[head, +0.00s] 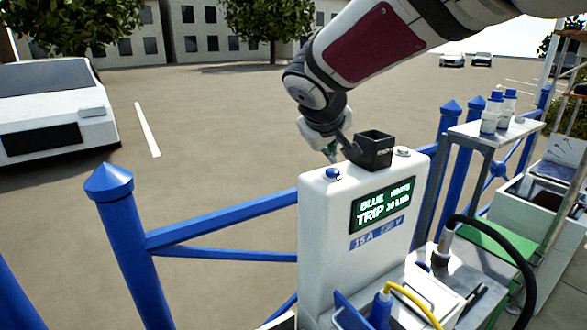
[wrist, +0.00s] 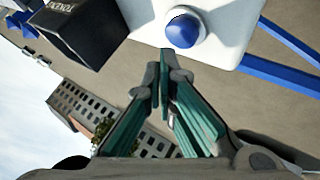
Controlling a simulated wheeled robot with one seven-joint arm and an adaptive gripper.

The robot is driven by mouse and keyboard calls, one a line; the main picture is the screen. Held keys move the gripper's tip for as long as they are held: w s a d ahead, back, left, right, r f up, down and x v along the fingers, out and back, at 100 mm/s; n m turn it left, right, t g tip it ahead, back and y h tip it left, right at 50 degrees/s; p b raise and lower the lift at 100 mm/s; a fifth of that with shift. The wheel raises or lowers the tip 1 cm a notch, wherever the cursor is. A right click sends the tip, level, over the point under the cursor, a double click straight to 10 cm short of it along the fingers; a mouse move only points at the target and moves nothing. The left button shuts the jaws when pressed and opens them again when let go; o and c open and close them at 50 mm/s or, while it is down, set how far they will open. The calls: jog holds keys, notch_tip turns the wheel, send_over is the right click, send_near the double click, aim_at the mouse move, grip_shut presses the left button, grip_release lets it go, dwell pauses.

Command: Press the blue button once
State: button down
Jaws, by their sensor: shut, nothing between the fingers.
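The blue button (head: 333,173) sits on the top face of a white pedestal (head: 318,222), near its left edge. In the wrist view the blue button (wrist: 184,30) is a round dome in a pale ring, at the top just right of the middle. My gripper (head: 331,154) is above the pedestal top, close to the button in the head view. In the wrist view my gripper's fingertips (wrist: 166,68) are together, empty, just below the button in the picture. A gap shows between the fingertips and the button.
A black open box (head: 375,150) stands on the pedestal right of the button, with a pale round knob (head: 403,152) beyond it. A display (head: 382,205) is on the front. A blue fence (head: 225,218) adjoins on the left; a shelf with bottles (head: 492,128) stands right.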

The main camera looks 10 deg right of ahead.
aim_at(329, 170)
jog(key=shift+f, duration=0.1)
dwell(0.5)
jog(key=shift+f+b, duration=0.35)
jog(key=shift+b, duration=0.1)
jog(key=shift+f+b, duration=0.45)
jog(key=shift+f, duration=0.05)
dwell(0.8)
dwell(0.3)
jog(key=shift+r+p, duration=0.65)
jog(key=shift+r, duration=0.3)
jog(key=shift+r+p, duration=1.75)
jog(key=shift+r, duration=0.75)
